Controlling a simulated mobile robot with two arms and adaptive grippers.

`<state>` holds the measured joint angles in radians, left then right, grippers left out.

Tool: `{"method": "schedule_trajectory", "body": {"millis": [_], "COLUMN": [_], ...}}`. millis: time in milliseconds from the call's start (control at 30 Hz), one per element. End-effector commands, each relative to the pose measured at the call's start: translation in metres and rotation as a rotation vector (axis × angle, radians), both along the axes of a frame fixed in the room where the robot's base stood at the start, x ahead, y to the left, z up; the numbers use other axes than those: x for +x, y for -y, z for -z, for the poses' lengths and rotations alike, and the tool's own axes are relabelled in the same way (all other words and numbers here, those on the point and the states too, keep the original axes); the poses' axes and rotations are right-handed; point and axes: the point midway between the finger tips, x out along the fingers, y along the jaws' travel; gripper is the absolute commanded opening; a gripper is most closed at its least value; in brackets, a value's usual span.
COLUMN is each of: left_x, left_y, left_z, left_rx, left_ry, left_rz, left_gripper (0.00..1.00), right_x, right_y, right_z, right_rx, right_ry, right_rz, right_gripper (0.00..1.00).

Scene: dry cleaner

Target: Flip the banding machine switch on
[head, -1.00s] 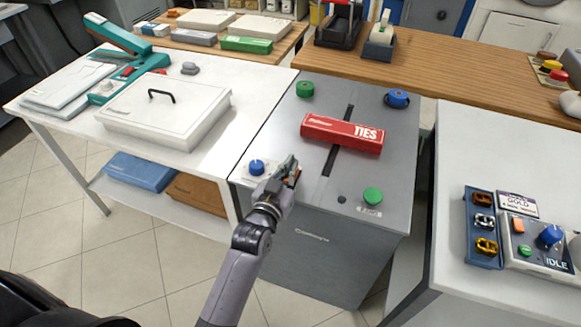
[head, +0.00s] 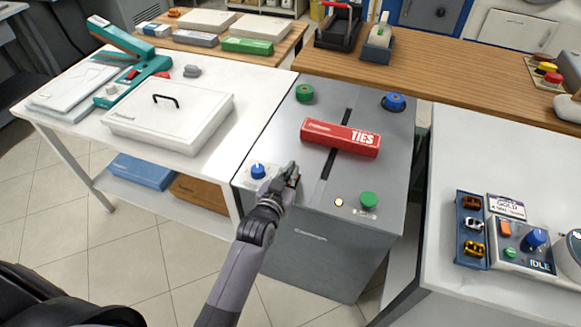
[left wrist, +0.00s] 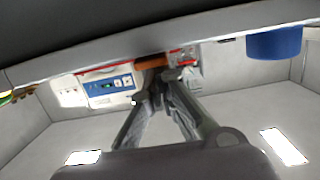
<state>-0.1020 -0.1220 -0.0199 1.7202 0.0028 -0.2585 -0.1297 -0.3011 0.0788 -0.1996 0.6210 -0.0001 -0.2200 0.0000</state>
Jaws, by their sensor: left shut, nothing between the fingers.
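The banding machine (head: 308,255) is a grey cabinet with a dark slot along its top. My left gripper (head: 291,170) is shut and empty at the front left of that top, right of a blue knob (head: 258,171). The fingers cover the spot where a bit of orange-red showed earlier; the switch itself cannot be made out now. A small round lamp (head: 339,202) on the top glows pale yellow, beside a green button (head: 368,200). In the left wrist view the fingers (left wrist: 165,80) point toward the machine top, with a blue knob (left wrist: 273,42) at upper right. My right gripper is not in view.
A red TIES box (head: 340,138) lies across the slot. Green (head: 304,93) and blue (head: 394,102) round pieces sit behind it. A white table with a lidded white case (head: 168,115) stands left; a control box (head: 522,248) sits on the right table.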

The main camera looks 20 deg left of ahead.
Motion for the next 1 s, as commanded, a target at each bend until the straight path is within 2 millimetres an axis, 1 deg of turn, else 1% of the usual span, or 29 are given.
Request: {"method": "schedule_trajectory", "body": {"millis": [67,167,267,467,500,700,900,1000], "left_x": [0.000,0.002,0.006,0.016,0.004,-0.034,-0.062,-0.071], "left_y": [0.000,-0.001,-0.002,-0.005,-0.005,-0.007,-0.007,-0.007], "left_z": [-0.001,-0.008,-0.020,-0.052,-0.043,-0.061,-0.074,-0.079], "left_rx": [0.000,0.000,0.000,0.000,0.000,0.000,0.000,0.000], "left_ry": [0.001,0.002,0.002,0.002,-0.002,0.000,0.001,0.000], "left_rz": [0.000,0.000,0.000,0.000,0.000,0.000,0.001,0.001], "left_gripper": [0.00,0.00,0.00,0.00,0.00,0.00,0.00,0.00], "right_x": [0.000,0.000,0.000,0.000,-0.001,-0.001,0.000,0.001], "right_y": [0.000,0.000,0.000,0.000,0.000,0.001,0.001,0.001], "right_z": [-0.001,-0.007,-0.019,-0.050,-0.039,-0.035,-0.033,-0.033], "right_rx": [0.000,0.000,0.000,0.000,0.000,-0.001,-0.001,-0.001], "right_ry": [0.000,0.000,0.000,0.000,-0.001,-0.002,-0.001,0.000], "right_rz": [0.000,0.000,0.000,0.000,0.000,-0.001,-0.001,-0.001], "right_gripper": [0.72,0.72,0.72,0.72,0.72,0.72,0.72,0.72]}}
